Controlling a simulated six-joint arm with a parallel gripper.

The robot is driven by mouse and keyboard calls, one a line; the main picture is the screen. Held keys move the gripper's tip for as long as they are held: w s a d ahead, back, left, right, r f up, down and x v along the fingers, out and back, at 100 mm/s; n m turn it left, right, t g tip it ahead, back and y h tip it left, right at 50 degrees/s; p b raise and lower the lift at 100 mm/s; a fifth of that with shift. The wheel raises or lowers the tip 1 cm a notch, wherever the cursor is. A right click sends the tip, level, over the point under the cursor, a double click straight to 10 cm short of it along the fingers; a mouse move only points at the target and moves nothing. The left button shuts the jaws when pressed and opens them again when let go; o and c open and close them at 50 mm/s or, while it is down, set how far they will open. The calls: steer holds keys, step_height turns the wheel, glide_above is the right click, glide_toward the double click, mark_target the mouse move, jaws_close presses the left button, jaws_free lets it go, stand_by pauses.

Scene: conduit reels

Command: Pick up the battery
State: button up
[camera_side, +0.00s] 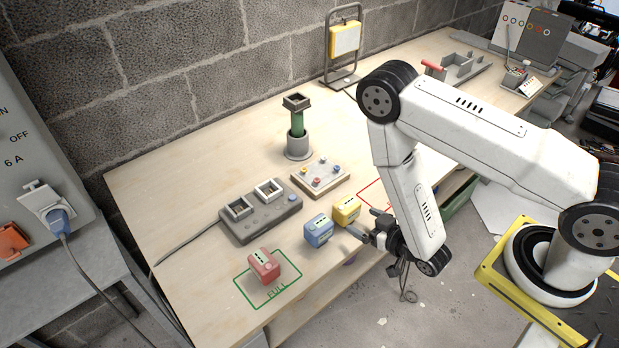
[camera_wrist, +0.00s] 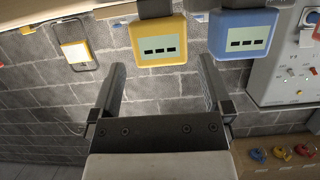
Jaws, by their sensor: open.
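Three box-shaped batteries stand on the wooden table. The red battery (camera_side: 264,265) is inside a green outline marked FULL, at the front left. The blue battery (camera_side: 319,230) and the yellow battery (camera_side: 346,211) stand side by side near the table's front edge. In the wrist view, the yellow battery (camera_wrist: 157,44) is ahead of the fingers, roughly in line with the gap between them, and the blue battery (camera_wrist: 240,38) is to its right. My gripper (camera_side: 363,223) is open, with its fingers close to the yellow battery. No battery is between the fingers.
A grey charger block (camera_side: 260,213) with two square sockets lies behind the batteries. A board with coloured knobs (camera_side: 320,177) and a green column in a grey base (camera_side: 298,145) stand farther back. A red outline (camera_side: 371,190) is partly hidden by my arm. The left tabletop is mostly clear.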

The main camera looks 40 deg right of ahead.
mark_target(353, 214)
steer(key=shift+w+f, duration=0.2)
steer(key=shift+w, duration=0.5)
steer(key=shift+w, duration=0.1)
steer(key=shift+x, duration=2.5)
steer(key=shift+r, duration=0.1)
steer(key=c, duration=1.2)
steer(key=shift+o, duration=0.2)
steer(key=shift+r, duration=0.15)
steer(key=shift+r, duration=4.85)
